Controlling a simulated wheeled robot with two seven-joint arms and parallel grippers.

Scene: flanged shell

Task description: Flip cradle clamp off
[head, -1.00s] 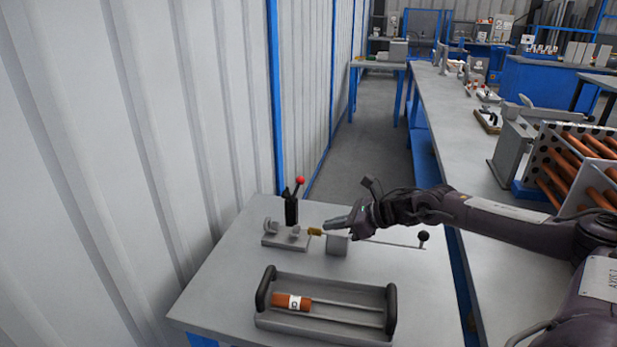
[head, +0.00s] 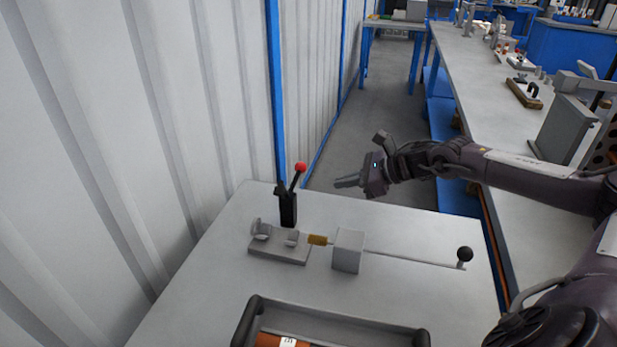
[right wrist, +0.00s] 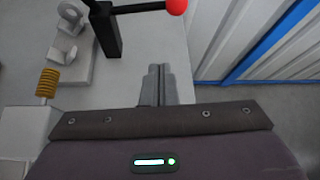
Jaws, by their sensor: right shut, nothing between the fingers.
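The cradle (head: 280,246) is a grey base with small upright lugs on the small grey table. Behind it stands the black clamp (head: 288,208), whose lever slants up to a red knob (head: 301,168). My right gripper (head: 340,183) is shut and empty, in the air to the right of the red knob and apart from it. My left gripper is not in view.
A grey block (head: 348,250) with a brass-coloured spring-like piece (head: 317,240) and a long rod ending in a black ball (head: 464,254) stands right of the cradle. A grey tray (head: 375,333) holds an orange cylinder (head: 275,341). A corrugated wall (head: 120,130) rises at left.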

